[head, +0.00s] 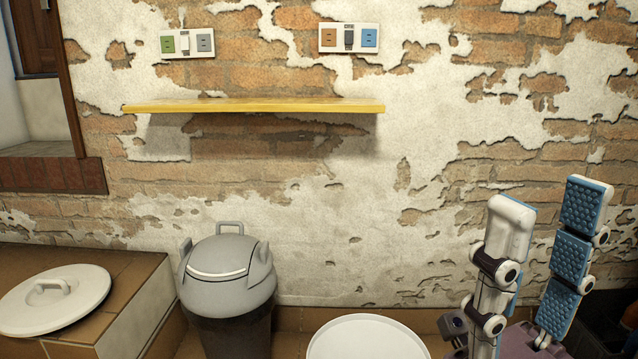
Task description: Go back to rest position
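My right gripper (548,207) stands at the lower right of the head view with its fingers pointing up. Its two white fingers with blue ridged pads are spread apart, and nothing is between them. Bare, peeling brick wall shows behind it. My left gripper is not in the head view.
A yellow shelf (255,106) on the wall is empty, below two switch panels (187,43) (349,38). A grey lidded bin (228,280) stands on the floor. Left of it, a white round lid (52,300) lies on a tiled ledge (125,275). A white round top (366,340) shows at the bottom.

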